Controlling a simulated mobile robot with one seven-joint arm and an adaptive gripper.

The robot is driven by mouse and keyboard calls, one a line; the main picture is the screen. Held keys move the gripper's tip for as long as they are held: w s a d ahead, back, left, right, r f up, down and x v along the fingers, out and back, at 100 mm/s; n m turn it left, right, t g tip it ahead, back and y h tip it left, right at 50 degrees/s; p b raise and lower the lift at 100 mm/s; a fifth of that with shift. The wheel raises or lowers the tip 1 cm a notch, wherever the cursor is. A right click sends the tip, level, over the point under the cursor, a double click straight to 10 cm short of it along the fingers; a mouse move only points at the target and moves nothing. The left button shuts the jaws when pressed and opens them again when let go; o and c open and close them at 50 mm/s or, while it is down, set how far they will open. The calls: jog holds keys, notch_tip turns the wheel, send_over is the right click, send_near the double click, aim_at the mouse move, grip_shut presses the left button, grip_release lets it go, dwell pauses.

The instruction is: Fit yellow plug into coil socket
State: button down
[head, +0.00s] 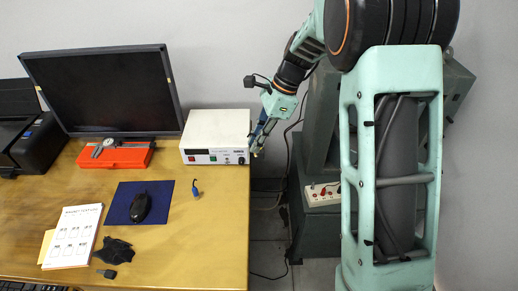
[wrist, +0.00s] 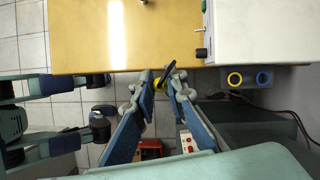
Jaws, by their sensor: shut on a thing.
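My gripper (wrist: 169,82) is shut on the yellow plug (wrist: 160,84). Its yellow part shows between the fingertips, with a dark part at the tips. In the head view my gripper (head: 256,148) hangs beside the right end of the white power supply, past the table's right edge; the plug is too small to make out there. The yellow coil socket (wrist: 235,79) is a yellow ring with a dark hole on a grey block, right of the gripper and apart from the plug. A blue ring socket (wrist: 263,78) sits right beside it.
The white power supply (head: 215,135) stands at the table's (head: 190,240) back right corner. A blue plug (head: 195,188) lies in front of it. A mouse on a blue mat (head: 164,193) is further left. A red-switched power strip (head: 322,193) and cables are right of the table.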

jog(key=shift+w+d+f+m+t+p, duration=0.15)
jog(key=shift+w+f+m, duration=0.25)
jog(key=shift+w+f, duration=1.65)
jog(key=shift+w+f+m+t+p, duration=0.1)
jog(key=shift+w+f+m+p, duration=0.25)
jog(key=shift+w+f, duration=1.7)
jog(key=shift+w+d+f+m+t+p, duration=0.15)
jog(key=shift+w+f+m, duration=0.55)
jog(key=shift+w, duration=2.5)
jog(key=shift+f+n, duration=0.25)
jog(key=shift+f, duration=1.3)
jog(key=shift+f, duration=0.1)
jog(key=c, duration=1.9)
grip_release()
jog(key=shift+c, duration=0.2)
